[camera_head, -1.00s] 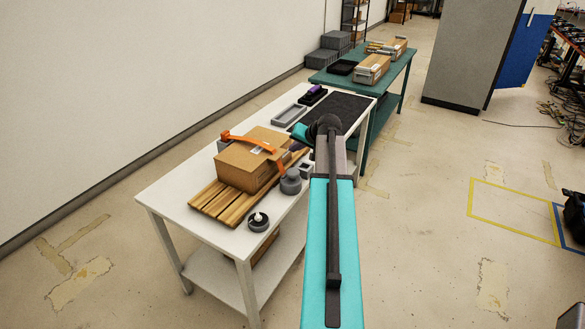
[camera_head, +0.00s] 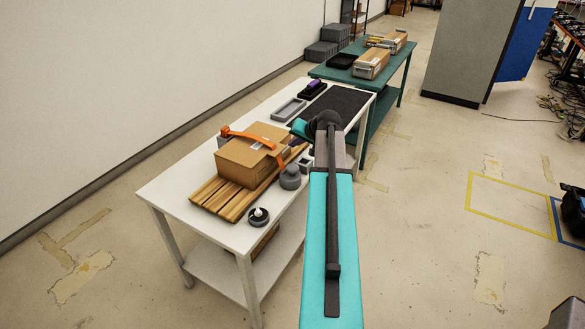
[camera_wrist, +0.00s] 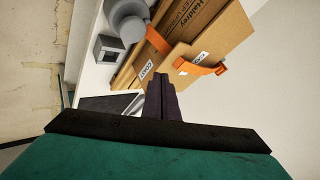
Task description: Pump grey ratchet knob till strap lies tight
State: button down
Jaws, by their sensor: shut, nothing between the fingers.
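The grey ratchet knob (camera_head: 290,178) stands at the right side of the wooden slats (camera_head: 222,200). It also shows at the top left of the wrist view (camera_wrist: 128,20). The orange strap (camera_head: 252,137) runs over the cardboard box (camera_head: 243,166) on the slats. In the wrist view the strap (camera_wrist: 192,68) stands out from the box at one edge, so it looks slack. My gripper (camera_wrist: 160,78) is shut and empty, pointing towards the slats' edge, apart from the knob. In the head view my arm mostly hides it.
A small grey square block (camera_wrist: 108,48) is beside the knob. A grey tray (camera_head: 288,110) and black mat (camera_head: 335,105) lie farther back. A green table (camera_head: 395,75) stands behind.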

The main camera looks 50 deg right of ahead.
jog(key=b, duration=0.2)
send_over(292, 166)
jog(key=s, duration=0.2)
jog(key=f, duration=0.6)
jog(key=shift+w+a, duration=0.15)
jog(key=shift+w, duration=0.05)
jog(key=shift+f+b, duration=0.85)
jog(key=shift+f, duration=0.1)
jog(key=shift+f+b, duration=1.2)
jog(key=shift+f, duration=0.35)
dwell(2.8)
jog(key=shift+r, duration=0.15)
jog(key=shift+r+p, duration=0.65)
jog(key=shift+r, duration=0.75)
